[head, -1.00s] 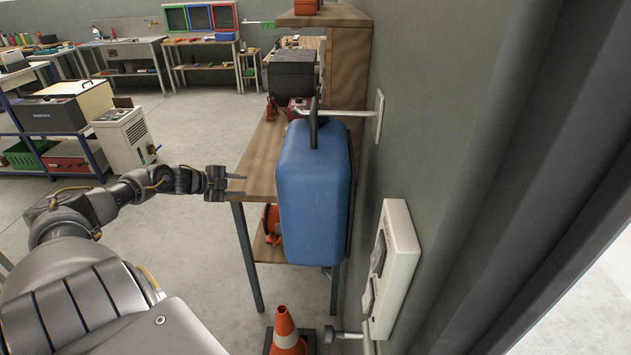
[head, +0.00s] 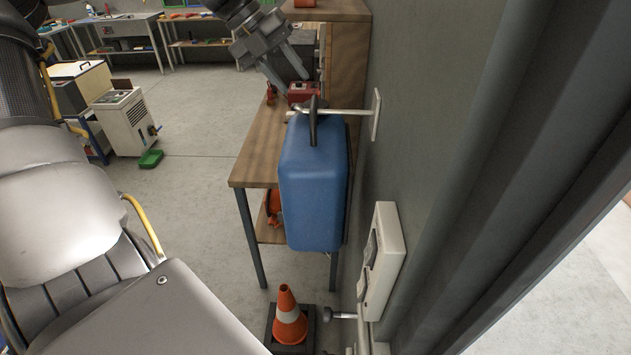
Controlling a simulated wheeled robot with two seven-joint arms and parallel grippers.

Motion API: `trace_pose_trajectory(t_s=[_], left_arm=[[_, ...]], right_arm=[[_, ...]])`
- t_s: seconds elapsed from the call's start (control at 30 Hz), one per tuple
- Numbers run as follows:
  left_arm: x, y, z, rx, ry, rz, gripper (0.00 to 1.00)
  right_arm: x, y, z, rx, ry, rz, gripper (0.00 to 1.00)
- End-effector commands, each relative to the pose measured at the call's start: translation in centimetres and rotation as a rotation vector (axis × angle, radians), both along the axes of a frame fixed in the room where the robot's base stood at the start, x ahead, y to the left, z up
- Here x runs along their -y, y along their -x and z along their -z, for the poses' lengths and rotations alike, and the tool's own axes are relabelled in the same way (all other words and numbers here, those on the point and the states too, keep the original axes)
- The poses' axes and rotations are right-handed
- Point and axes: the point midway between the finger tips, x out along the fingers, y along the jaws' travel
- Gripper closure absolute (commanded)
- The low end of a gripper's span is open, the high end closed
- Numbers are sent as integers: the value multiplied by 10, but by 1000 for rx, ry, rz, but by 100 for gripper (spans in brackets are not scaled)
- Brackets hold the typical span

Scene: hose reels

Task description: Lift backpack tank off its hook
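The blue backpack tank (head: 313,190) hangs by its dark top loop (head: 313,122) from a light metal hook (head: 345,115) fixed to the grey wall at the right. My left gripper (head: 292,86) is above and a little behind the tank's top in the picture, pointing down. Its two fingers are spread apart with nothing visible between them. It appears apart from the loop and hook. My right gripper is not in view.
A wooden workbench (head: 252,160) stands behind the tank, with a red item (head: 303,92) on it. An orange-white cone (head: 289,318) stands on the floor below. A white wall box (head: 383,262) sits at the right. Open floor lies left of the bench.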

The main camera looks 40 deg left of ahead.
Motion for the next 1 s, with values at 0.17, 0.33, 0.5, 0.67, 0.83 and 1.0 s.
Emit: trace_pose_trajectory(t_s=[0.17,0.33,0.5,0.67,0.83,1.0], left_arm=[[12,-9,22,-4,2,1,63],[17,-13,31,0,3,-2,63],[19,-14,34,-3,2,-2,63],[29,-19,49,-6,3,-1,63],[37,-26,68,-3,2,-1,63],[41,-29,75,0,2,-4,63]], right_arm=[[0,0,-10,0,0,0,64],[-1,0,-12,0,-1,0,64],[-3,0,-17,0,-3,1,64],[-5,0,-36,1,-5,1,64],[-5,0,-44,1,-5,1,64],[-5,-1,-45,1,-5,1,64]])
